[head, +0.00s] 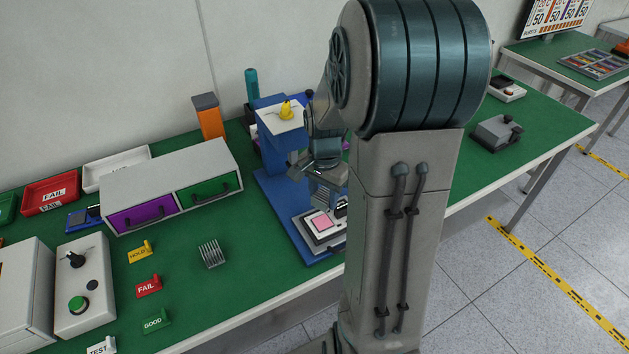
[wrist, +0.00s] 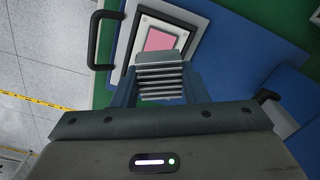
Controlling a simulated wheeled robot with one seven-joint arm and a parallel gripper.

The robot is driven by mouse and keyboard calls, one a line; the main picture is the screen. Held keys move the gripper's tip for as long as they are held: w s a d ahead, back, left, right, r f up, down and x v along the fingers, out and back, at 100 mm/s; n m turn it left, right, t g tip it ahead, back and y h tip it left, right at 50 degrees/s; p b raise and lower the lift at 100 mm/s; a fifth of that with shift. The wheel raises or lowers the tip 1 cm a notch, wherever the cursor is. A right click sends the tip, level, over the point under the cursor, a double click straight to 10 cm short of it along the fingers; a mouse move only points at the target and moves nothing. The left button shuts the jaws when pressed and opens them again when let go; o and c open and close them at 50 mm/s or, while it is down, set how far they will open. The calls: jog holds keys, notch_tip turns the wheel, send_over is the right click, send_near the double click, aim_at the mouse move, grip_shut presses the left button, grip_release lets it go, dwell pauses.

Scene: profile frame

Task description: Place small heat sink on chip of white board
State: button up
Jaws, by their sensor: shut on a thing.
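My gripper (head: 326,196) is above the blue fixture (head: 285,215), shut on a small grey finned heat sink (wrist: 160,80), which shows between the fingers in the wrist view. In the head view the pink chip (head: 322,221) lies just below the gripper. In the wrist view the heat sink overlaps the chip's near edge; I cannot tell the height gap between them. My arm hides part of the board in the head view.
Another finned heat sink (head: 211,253) stands on the green table to the left. A drawer unit (head: 170,184) with purple and green fronts is behind it. The fixture has a black handle (wrist: 97,40) beside the board.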

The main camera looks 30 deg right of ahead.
aim_at(322, 222)
jog(key=shift+s+a, duration=0.1)
dwell(0.3)
jog(key=shift+f, duration=0.15)
jog(key=shift+f+b, duration=2.35)
jog(key=shift+f, duration=0.4)
jog(key=shift+f+b, duration=0.5)
jog(key=shift+f, duration=0.1)
jog(key=o, duration=1.1)
jog(key=shift+r, duration=0.15)
notch_tip(322, 222, up, 14)
jog(key=shift+f+p, duration=0.2)
jog(key=shift+p, duration=0.25)
